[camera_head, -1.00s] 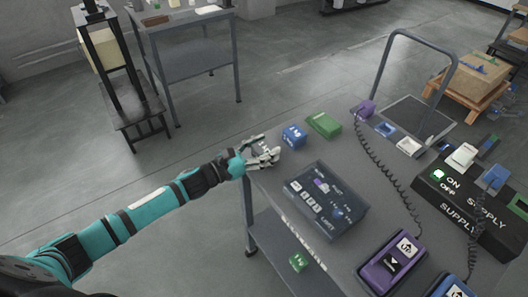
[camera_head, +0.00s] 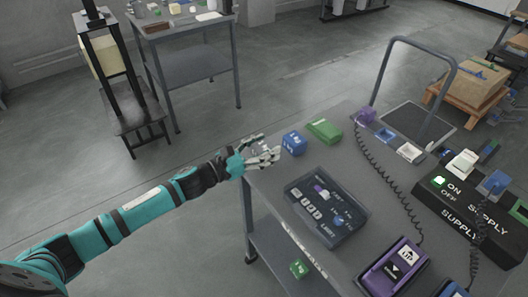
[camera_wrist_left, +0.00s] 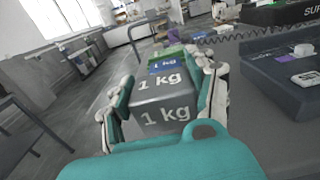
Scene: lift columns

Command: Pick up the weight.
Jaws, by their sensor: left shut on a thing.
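A grey weight marked 1 kg (camera_wrist_left: 163,112) sits between the fingers of my left gripper in the left wrist view. The gripper (camera_wrist_left: 163,100) is shut on it, with fingers along both sides. Whether the weight touches the table top is hard to tell. A blue weight (camera_head: 294,143) stands just beyond the fingertips; in the left wrist view it also reads 1 kg (camera_wrist_left: 166,67). My right gripper is not in view.
A green block (camera_head: 324,131) is behind the blue weight. A dark panel box (camera_head: 326,206) lies right of my gripper. A black supply box (camera_head: 462,213) with coiled cables is farther right. A green block (camera_head: 299,269) is on the lower shelf. The floor left of the table is open.

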